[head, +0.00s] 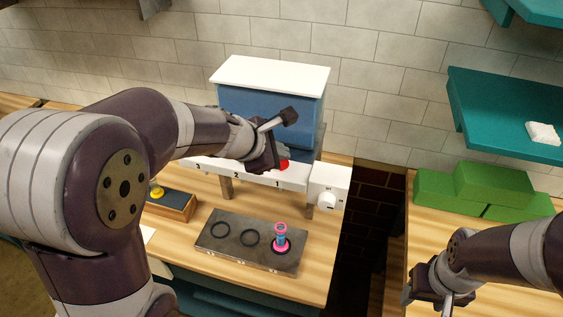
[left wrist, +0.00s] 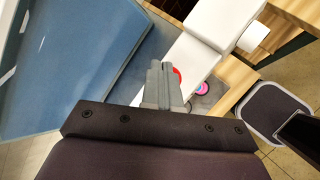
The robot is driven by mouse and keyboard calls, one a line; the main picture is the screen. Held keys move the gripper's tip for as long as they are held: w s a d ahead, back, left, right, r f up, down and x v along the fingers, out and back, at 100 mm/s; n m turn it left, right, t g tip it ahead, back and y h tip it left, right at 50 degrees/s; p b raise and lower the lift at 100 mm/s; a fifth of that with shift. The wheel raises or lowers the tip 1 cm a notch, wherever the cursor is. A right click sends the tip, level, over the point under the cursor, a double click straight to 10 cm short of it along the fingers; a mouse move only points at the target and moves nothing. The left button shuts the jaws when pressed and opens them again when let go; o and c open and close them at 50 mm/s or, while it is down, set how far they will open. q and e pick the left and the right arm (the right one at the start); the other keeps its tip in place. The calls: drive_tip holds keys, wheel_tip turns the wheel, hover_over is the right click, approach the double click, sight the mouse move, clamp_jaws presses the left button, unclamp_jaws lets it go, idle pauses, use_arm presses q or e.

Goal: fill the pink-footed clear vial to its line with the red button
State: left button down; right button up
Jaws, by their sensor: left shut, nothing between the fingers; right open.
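The vial (head: 281,237) stands upright in the rightmost ring of a grey metal tray (head: 219,240). It has a pink foot and pink top, with blue between them; its line and fill level are too small to read. The red button (head: 284,165) is on the dispenser's white front ledge, above number 1. My left gripper (head: 282,154) is shut and empty, its tips at the button and partly covering it. In the left wrist view the shut fingers (left wrist: 158,82) overlap the red button (left wrist: 178,76); contact cannot be told. My right gripper (head: 437,297) is open and empty at lower right.
The blue dispenser (head: 262,112) has a white lid and a white dial box (head: 328,186) at its right. A yellow knob (head: 157,191) sits on a wooden box at left. Green blocks (head: 490,190) lie on the right counter, beyond a dark gap. A teal shelf (head: 500,115) hangs above.

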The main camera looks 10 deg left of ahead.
use_arm(q)
drive_tip(key=shift+f+b, duration=0.6)
idle(0.6)
drive_tip(key=shift+r+p, duration=0.95)
drive_tip(key=shift+r, duration=0.1)
wheel_tip(320, 180, up, 5)
drive_tip(key=p, duration=0.5)
drive_tip(key=shift+r, duration=0.1)
idle(0.8)
